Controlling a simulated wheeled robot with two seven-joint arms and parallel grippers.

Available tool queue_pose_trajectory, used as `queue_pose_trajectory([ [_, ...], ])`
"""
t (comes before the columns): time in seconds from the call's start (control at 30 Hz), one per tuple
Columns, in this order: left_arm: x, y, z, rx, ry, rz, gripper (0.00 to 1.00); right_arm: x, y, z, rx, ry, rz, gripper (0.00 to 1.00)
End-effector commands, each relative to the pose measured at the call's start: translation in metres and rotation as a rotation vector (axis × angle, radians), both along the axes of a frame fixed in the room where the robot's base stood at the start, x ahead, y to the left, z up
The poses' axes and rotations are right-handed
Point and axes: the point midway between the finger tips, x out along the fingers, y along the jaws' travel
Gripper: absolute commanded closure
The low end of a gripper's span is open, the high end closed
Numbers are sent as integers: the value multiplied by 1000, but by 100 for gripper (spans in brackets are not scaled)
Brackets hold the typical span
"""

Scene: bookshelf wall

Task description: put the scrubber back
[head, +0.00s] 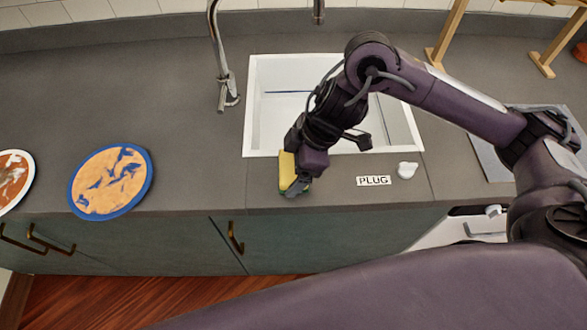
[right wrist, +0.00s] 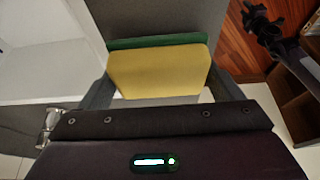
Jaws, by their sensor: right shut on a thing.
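The scrubber (head: 287,170) is a yellow sponge block with a green layer. In the head view it is at the counter's front strip, just below the sink's front left corner. My right gripper (head: 295,182) is shut on it. In the right wrist view the scrubber (right wrist: 160,72) sits between the two fingers, yellow side towards the camera and green edge beyond. I cannot tell whether it touches the counter.
The white sink (head: 285,105) lies behind the gripper, with a tap (head: 226,90) at its left. A "PLUG" label (head: 374,181) and a white plug (head: 407,170) lie to the right. A blue-rimmed plate (head: 111,182) lies left. Counter between plate and gripper is clear.

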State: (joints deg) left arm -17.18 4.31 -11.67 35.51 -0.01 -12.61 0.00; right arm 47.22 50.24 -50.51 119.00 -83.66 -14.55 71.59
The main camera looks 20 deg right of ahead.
Motion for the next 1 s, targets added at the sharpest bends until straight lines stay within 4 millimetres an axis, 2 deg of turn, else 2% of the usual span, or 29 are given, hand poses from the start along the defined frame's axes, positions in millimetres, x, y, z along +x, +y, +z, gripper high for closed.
queue_pose_trajectory([
  [0.03, 0, 0, -5, 0, 0, 0, 67, -1, 1, -10, 2, 3, -1, 37],
  [0.1, 0, 1, -6, 1, 0, 0, 67, -1, 1, -14, 2, 2, 0, 37],
  [0.5, 0, 6, -7, 7, -1, 4, 67, 0, 0, -18, 0, 0, 0, 37],
  [0.53, 0, 6, -6, 7, -1, 4, 67, 0, 0, -18, 0, 0, 0, 12],
  [0.6, 0, 6, -6, 7, -1, 4, 67, 0, 0, -18, 0, 0, 0, 2],
  [0.63, 0, 6, -6, 7, -1, 4, 67, 0, 0, -18, 0, 0, 0, 0],
  [0.87, 0, 6, -5, 7, -1, 4, 67, 0, 0, -16, 0, -1, 0, 0],
  [1.0, 0, 6, -1, 7, -1, 4, 67, 0, -5, -3, -1, -5, -1, 0],
])
